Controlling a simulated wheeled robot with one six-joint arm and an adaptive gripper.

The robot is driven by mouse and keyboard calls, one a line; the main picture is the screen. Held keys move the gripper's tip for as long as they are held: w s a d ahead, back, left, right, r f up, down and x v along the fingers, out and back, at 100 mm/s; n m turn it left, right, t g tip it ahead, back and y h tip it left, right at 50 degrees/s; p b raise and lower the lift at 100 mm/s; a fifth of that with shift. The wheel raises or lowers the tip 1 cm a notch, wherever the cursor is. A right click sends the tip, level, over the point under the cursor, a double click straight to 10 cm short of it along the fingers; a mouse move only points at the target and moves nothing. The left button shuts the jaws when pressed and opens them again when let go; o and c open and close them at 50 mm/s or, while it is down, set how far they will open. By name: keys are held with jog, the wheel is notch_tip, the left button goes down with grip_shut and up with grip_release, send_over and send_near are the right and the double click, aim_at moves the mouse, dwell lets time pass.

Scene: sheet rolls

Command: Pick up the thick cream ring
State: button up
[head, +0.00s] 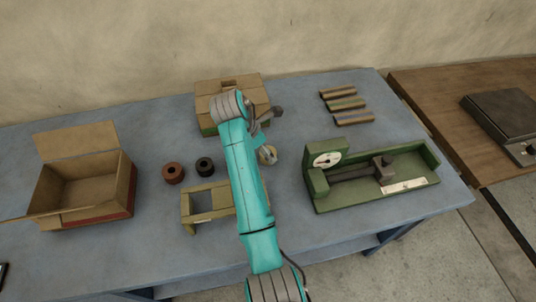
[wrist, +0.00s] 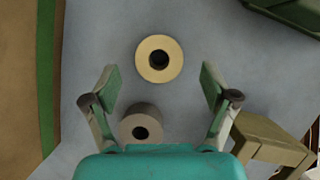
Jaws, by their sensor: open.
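The thick cream ring (wrist: 176,70) lies flat on the blue table, its dark hole facing up, in the upper middle of the wrist view. In the head view the cream ring (head: 269,157) shows just right of my arm, partly hidden. My gripper (wrist: 159,84) is open and empty, above the table. Its two fingertips stand left and right, with the cream ring ahead of them and about centred between. A grey ring (wrist: 128,121) lies nearer my palm, between the fingers and toward the left one.
A brown ring (head: 173,173) and a dark ring (head: 205,167) stand left of my arm. A wooden stand (head: 202,217) is near the front. A green fixture (head: 415,196) is at right, an open box (head: 116,200) at left, another box (head: 262,95) behind, and several rolls (head: 344,103) at back right.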

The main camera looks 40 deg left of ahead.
jog(key=shift+x, duration=1.9)
jog(key=shift+w, duration=0.1)
jog(key=c, duration=1.3)
jog(key=shift+r, duration=0.15)
